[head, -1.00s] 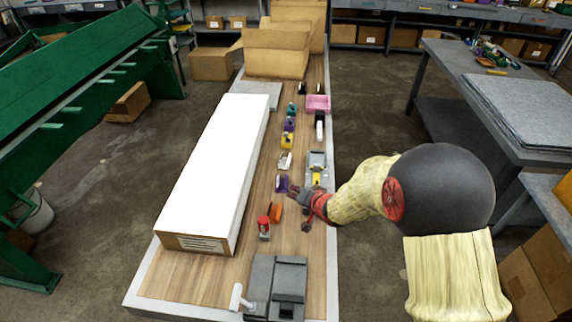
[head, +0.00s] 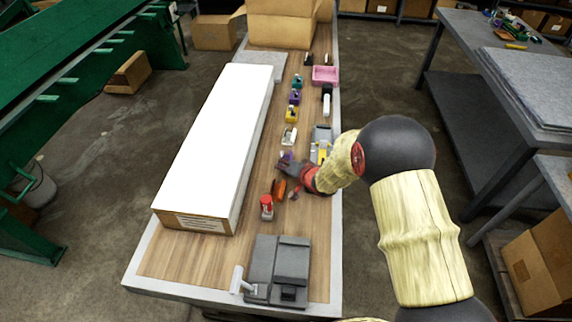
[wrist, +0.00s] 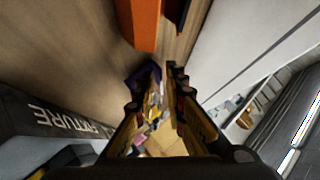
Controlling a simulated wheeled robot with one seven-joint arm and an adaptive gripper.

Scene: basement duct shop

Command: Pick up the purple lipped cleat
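A small purple piece, likely the lipped cleat, stands on the wooden bench top just beyond my gripper (head: 285,180); in the head view only its upper part (head: 286,154) shows. In the wrist view a dark purple piece (wrist: 146,76) lies at the fingertips, nearer the left finger. My gripper (wrist: 155,88) has its fingers apart, with a visible gap between them. I cannot tell whether a finger touches the purple piece. Another purple piece (head: 294,97) stands farther back in the row.
An orange piece (head: 279,188) lies close to my gripper, with a red one (head: 266,206) in front. A long white-topped box (head: 215,140) fills the bench's left. A grey machine (head: 278,268) stands at the near end. A pink tray (head: 324,75) is farther back.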

